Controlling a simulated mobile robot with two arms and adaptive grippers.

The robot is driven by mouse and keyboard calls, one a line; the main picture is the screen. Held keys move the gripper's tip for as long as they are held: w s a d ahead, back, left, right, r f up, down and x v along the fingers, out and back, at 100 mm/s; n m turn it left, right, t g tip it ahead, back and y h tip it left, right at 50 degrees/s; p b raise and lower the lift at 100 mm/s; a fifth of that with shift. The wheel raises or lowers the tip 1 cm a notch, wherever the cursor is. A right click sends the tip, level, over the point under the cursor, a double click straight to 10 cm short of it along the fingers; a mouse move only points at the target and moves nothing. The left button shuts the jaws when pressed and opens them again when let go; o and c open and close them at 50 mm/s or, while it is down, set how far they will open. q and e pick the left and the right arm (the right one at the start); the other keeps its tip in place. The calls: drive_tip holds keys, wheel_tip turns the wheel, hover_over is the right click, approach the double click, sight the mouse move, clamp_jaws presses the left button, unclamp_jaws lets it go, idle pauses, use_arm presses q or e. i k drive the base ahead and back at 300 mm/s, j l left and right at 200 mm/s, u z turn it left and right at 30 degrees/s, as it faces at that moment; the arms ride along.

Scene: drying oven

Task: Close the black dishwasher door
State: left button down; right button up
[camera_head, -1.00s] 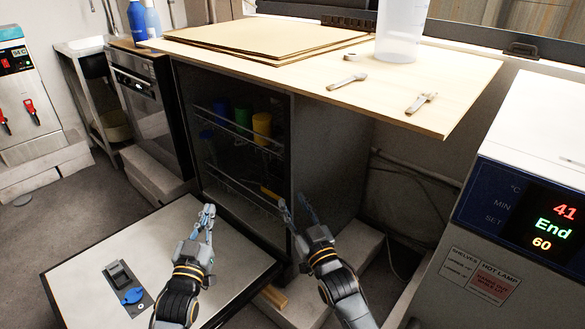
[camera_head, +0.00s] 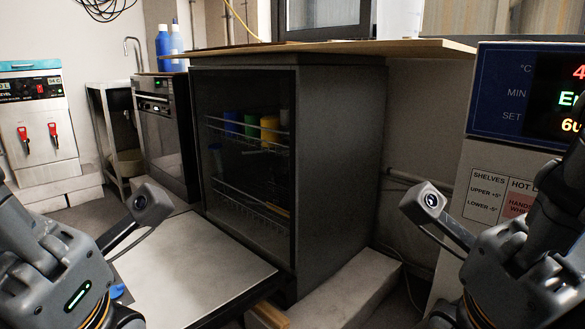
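The black dishwasher (camera_head: 335,165) stands under the wooden worktop, its dark interior showing racks. Its door (camera_head: 190,268) is fully open, lowered flat in front, with the pale metal inner face up. A blue cap (camera_head: 117,291) shows at the door's left edge, partly hidden by my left arm. My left arm's wrist parts rise at the left, overlapping the view of the door. My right arm's wrist parts rise at the lower right, clear of the door in the picture. The fingers of both grippers are not visible.
Green (camera_head: 251,125) and yellow (camera_head: 270,130) cups stand in the upper rack. The worktop (camera_head: 400,46) overhangs the dishwasher. Another appliance (camera_head: 165,135) stands to its left, and a control box (camera_head: 515,95) at right. A pale plinth (camera_head: 345,290) lies along the dishwasher's right side.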

sight(189, 273)
drive_tip(key=i+j, duration=0.1)
drive_tip(key=j, duration=0.25)
drive_tip(key=i+j+u, duration=0.1)
drive_tip(key=j, duration=0.25)
drive_tip(key=i+j, duration=0.1)
drive_tip(key=j, duration=0.25)
drive_tip(key=i+j+u, duration=0.1)
drive_tip(key=j, duration=0.25)
drive_tip(key=i+j, duration=0.2)
drive_tip(key=k+j+u, duration=0.05)
